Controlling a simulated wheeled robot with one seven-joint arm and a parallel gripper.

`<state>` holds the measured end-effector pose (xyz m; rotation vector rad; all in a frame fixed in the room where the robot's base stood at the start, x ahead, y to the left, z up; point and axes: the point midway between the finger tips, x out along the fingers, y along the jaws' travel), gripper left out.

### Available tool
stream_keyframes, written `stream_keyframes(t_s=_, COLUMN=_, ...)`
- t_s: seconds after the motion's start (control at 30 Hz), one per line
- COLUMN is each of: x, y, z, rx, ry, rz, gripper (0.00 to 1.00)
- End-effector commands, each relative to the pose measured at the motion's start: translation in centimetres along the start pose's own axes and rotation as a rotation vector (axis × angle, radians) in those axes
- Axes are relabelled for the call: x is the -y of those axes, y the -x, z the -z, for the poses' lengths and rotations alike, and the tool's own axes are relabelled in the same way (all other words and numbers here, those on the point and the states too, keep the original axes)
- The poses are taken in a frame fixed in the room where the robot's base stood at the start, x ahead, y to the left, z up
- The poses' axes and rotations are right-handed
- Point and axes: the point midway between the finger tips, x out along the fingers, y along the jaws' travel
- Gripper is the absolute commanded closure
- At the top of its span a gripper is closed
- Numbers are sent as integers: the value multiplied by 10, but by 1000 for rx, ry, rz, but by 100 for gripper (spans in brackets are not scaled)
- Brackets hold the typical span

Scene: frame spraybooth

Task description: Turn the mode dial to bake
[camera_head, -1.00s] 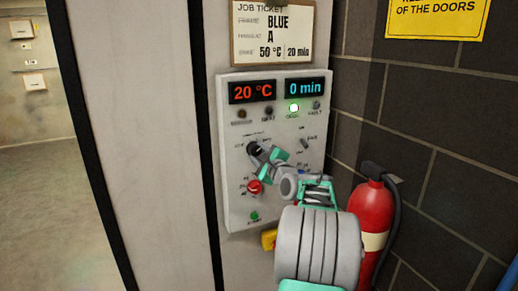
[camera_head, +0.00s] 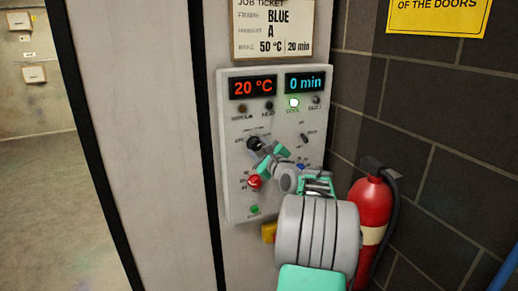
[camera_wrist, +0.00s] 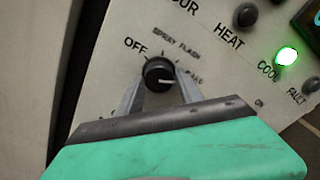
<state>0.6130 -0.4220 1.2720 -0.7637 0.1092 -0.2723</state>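The mode dial is a round black knob (camera_wrist: 159,72) with a white mark, on the pale control panel (camera_head: 235,195). Contact cannot be made out. In the head view my gripper (camera_head: 259,150) is at the dial (camera_head: 254,143) and partly covers it.
The displays read 20 °C (camera_head: 253,87) and 0 min (camera_head: 305,83). The green COOL lamp (camera_head: 293,103) is lit. A red button (camera_head: 255,182) and green button (camera_head: 254,210) sit below the dial. A smaller switch (camera_head: 304,138) is right; a fire extinguisher (camera_head: 370,208) stands beside my arm.

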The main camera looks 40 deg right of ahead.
Motion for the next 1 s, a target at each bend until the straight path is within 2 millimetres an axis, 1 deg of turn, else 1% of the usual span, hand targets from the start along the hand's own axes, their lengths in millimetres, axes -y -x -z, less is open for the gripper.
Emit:
stream_keyframes(t_s=0.03, x=0, y=0, z=0, rx=0, ry=0, rz=0, gripper=52)
stream_keyframes(t_s=0.17, x=0, y=0, z=0, rx=0, ry=1, rz=0, gripper=41)
stream_keyframes(t_s=0.2, x=0, y=0, z=0, rx=0, ry=1, rz=0, gripper=40)
stream_keyframes(t_s=0.37, x=0, y=0, z=0, rx=0, ry=1, rz=-1, gripper=40)
stream_keyframes(t_s=0.47, x=0, y=3, z=1, rx=0, ry=1, rz=0, gripper=40)
stream_keyframes(t_s=0.57, x=-1, y=17, z=2, rx=-2, ry=2, rz=1, gripper=40)
stream_keyframes(t_s=0.7, x=-2, y=47, z=3, rx=-2, ry=2, rz=2, gripper=40)
stream_keyframes(t_s=0.8, x=0, y=65, z=2, rx=-1, ry=2, rz=3, gripper=40)
stream_keyframes(t_s=0.9, x=0, y=76, z=1, rx=-1, ry=2, rz=1, gripper=40)
stream_keyframes(t_s=1.0, x=0, y=79, z=1, rx=-1, ry=1, rz=-1, gripper=40)
